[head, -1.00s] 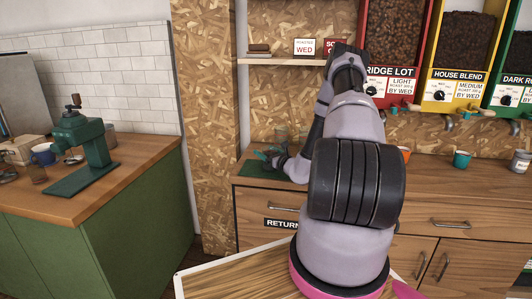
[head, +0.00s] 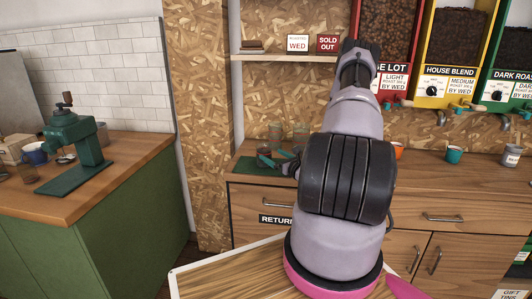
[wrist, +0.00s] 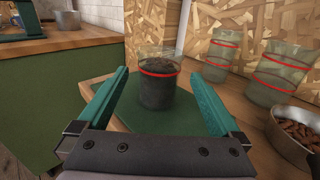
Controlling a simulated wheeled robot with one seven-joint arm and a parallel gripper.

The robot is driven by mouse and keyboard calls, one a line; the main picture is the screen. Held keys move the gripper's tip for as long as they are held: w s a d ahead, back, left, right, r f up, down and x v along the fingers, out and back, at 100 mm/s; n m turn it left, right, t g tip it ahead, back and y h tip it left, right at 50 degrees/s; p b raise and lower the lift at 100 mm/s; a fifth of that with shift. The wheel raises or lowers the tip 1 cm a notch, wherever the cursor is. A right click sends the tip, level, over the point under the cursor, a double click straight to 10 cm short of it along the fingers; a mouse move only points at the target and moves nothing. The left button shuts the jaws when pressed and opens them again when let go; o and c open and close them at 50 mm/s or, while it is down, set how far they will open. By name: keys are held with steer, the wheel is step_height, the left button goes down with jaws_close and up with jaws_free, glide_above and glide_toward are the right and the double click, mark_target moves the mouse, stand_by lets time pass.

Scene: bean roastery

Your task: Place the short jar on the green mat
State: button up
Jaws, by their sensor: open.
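A glass jar with dark contents and a red band (wrist: 158,85) stands upright on the green mat (wrist: 130,116) in the wrist view. My gripper (wrist: 160,74) is open, with one teal finger on each side of the jar and a gap on both sides, so it is not gripping it. In the head view the jar (head: 264,150) shows small on the mat (head: 246,170), beside my gripper (head: 281,165), which my arm partly hides.
Two empty glass jars with red bands (wrist: 222,60) (wrist: 279,72) stand to the right of the mat. A metal bowl of beans (wrist: 292,132) is nearer on the right. A wall shelf (head: 285,57) hangs above; cups stand farther right on the counter.

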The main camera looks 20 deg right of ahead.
steer(key=shift+s+d, duration=0.2)
steer(key=shift+s, duration=0.75)
steer(key=a+r+n+g+y, duration=0.4)
steer(key=a+r+n+y, duration=0.55)
steer(key=a+r, duration=0.35)
steer(key=s+a+r+n+g, duration=1)
steer(key=s+a+r+n+g+h, duration=0.2)
steer(key=s+r+n+h, duration=0.35)
steer(key=s, duration=0.45)
steer(key=s+d+r+n+t+h, duration=0.4)
steer(key=s+d+r+t+h, duration=0.1)
steer(key=r, duration=0.3)
steer(key=shift+s+d+r+n+t, duration=0.3)
steer(key=shift+s+d+r, duration=0.05)
steer(key=shift+s, duration=0.35)
